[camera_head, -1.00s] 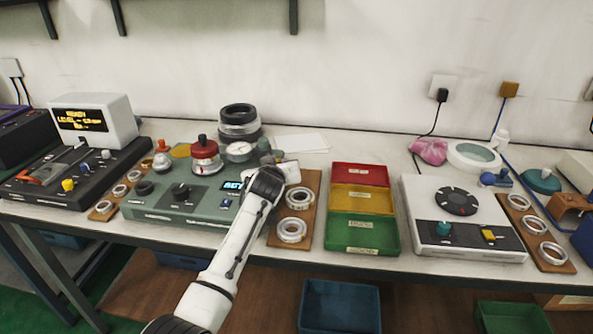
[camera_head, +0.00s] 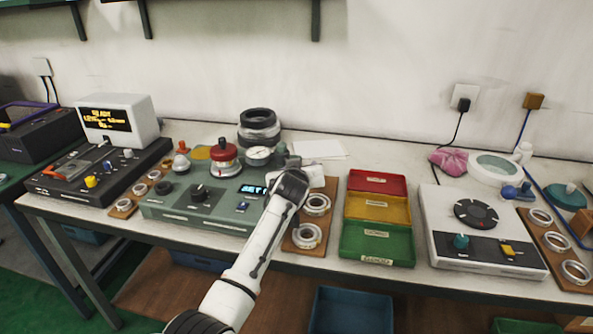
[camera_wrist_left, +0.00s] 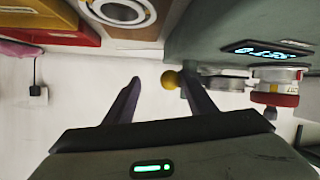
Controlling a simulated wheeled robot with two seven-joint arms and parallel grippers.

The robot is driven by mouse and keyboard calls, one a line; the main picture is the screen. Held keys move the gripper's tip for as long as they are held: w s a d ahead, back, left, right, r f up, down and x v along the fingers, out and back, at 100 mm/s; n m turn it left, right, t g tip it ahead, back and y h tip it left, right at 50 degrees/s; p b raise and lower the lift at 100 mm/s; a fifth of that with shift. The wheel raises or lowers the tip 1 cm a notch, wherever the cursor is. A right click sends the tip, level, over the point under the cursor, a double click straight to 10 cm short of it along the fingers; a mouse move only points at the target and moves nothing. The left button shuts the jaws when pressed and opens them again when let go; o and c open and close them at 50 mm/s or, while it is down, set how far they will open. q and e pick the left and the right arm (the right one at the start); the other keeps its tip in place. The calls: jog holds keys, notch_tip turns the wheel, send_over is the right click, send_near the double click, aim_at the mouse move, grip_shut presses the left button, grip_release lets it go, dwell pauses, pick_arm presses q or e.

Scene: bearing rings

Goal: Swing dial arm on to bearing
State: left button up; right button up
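The dial gauge (camera_head: 259,155) has a round white face and sits at the back of the green tester (camera_head: 180,212), beside the red-topped bearing post (camera_head: 223,158). In the left wrist view a yellow ball knob (camera_wrist_left: 170,79) sticks out beside the tester, near a grey part that looks like the dial arm (camera_wrist_left: 225,83). My left gripper (camera_head: 290,163) is at the tester's right rear corner. In the wrist view its fingers (camera_wrist_left: 163,90) are apart, with the knob appearing between them, close to the right finger. Contact cannot be told. My right gripper is out of view.
A wooden board with bearing rings (camera_head: 308,236) lies right of the tester, under my left forearm. Red, yellow and green bins (camera_head: 377,246) stand beside it. Dark stacked rings (camera_head: 259,126) stand behind the gauge. A white dial box (camera_head: 477,232) is farther right.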

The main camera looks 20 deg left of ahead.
pick_arm(q)
jog(key=shift+r, duration=0.15)
jog(key=v, duration=1)
jog(key=shift+s+p, duration=0.25)
jog(key=shift+p, duration=0.05)
dwell(2.3)
